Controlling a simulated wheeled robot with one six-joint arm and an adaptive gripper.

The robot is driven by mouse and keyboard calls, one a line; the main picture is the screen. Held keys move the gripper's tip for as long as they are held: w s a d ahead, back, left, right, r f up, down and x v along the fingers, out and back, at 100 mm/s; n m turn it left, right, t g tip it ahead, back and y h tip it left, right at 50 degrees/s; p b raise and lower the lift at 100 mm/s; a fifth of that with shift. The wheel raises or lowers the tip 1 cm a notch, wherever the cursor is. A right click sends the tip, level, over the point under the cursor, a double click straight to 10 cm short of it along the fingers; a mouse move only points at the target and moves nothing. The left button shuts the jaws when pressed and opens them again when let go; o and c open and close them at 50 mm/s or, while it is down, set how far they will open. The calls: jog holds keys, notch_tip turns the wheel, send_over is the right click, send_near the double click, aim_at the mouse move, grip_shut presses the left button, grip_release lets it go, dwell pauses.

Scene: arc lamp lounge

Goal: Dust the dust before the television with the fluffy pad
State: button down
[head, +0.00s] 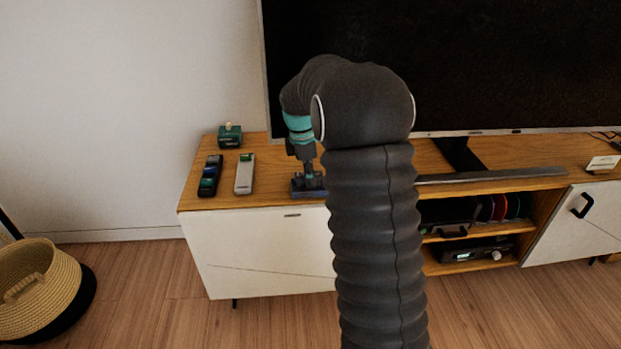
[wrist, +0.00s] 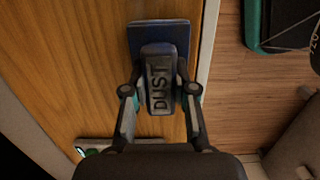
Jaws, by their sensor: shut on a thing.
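My gripper (head: 306,158) points down at the left part of the wooden cabinet top (head: 270,150). It is shut on the fluffy pad's dark handle, marked DUST (wrist: 160,80) in the wrist view. The pad's blue base (wrist: 158,32) is flat and low at the cabinet top, close to the front edge; it also shows in the head view (head: 308,188). I cannot tell whether it touches the wood. The television (head: 500,60) stands behind, large and dark. I cannot make out any dust; my arm hides part of the top before the screen.
A grey remote (head: 244,173), a dark remote (head: 209,176) and a green box (head: 230,135) lie left of the pad. A long grey bar (head: 490,175) lies before the television on the right. A woven basket (head: 40,285) stands on the floor.

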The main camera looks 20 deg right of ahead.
jog(key=shift+w+d+f, duration=0.1)
jog(key=shift+w+d, duration=0.1)
jog(key=shift+w, duration=0.5)
jog(key=shift+w+d+r, duration=0.1)
jog(key=shift+w+d, duration=0.15)
jog(key=shift+w, duration=0.5)
jog(key=shift+w+d+f, duration=0.1)
jog(key=shift+w+d, duration=0.1)
jog(key=shift+w, duration=0.5)
notch_tip(320, 180, up, 6)
jog(key=shift+r, duration=0.2)
jog(key=shift+r, duration=1.4)
